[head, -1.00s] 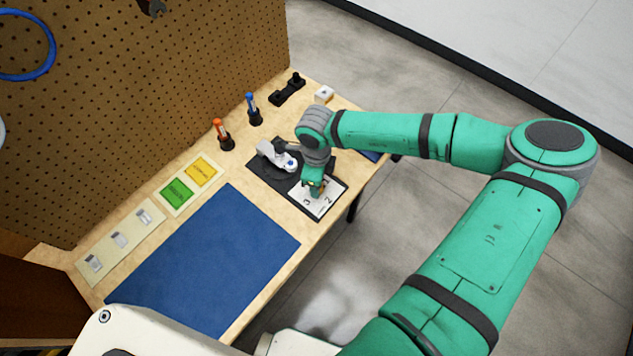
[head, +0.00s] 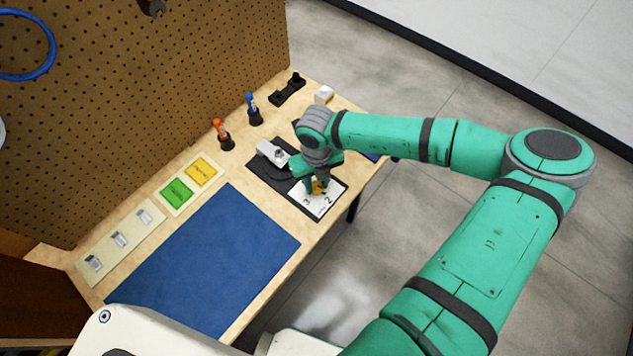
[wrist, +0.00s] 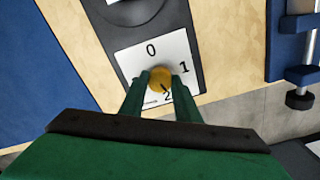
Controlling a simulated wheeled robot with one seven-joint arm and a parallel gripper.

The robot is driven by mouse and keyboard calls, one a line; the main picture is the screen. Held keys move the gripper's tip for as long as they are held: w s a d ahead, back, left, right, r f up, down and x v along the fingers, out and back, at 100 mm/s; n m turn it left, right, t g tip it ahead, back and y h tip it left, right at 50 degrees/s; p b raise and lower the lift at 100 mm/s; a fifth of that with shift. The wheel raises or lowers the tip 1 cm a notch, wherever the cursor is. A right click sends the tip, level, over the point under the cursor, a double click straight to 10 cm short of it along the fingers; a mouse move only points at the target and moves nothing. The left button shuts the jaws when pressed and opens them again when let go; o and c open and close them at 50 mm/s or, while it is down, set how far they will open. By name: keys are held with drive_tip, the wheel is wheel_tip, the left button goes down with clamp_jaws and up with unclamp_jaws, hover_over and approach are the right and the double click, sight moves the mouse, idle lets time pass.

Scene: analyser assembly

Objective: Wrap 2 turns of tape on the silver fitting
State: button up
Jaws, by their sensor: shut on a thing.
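My gripper (head: 317,186) is low over a white card with numbers (head: 325,205) on the black plate at the right end of the bench. Its fingers (wrist: 160,84) are shut on a small yellow-orange knob (wrist: 160,79) at the middle of this card. The card reads 0, 1 and 2 in the wrist view; 2 and 3 show in the head view. A small round silver piece (head: 280,155), seemingly the silver fitting, sits beside a white part (head: 267,149) on the black plate. I cannot make out any tape on it.
A blue mat (head: 210,260) covers the front of the bench. Orange (head: 222,134) and blue (head: 253,108) tools stand in holders near the pegboard (head: 150,110). Green (head: 177,192) and yellow (head: 202,171) labels lie left of the black plate.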

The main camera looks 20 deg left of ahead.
sight(316, 186)
drive_tip(key=shift+a+m, duration=0.15)
drive_tip(key=shift+m, duration=1.45)
drive_tip(key=o, duration=1)
drive_tip(key=shift+o, duration=0.2)
drive_tip(key=shift+r, duration=0.1)
wheel_tip(316, 186, up, 11)
drive_tip(key=shift+f, duration=0.2)
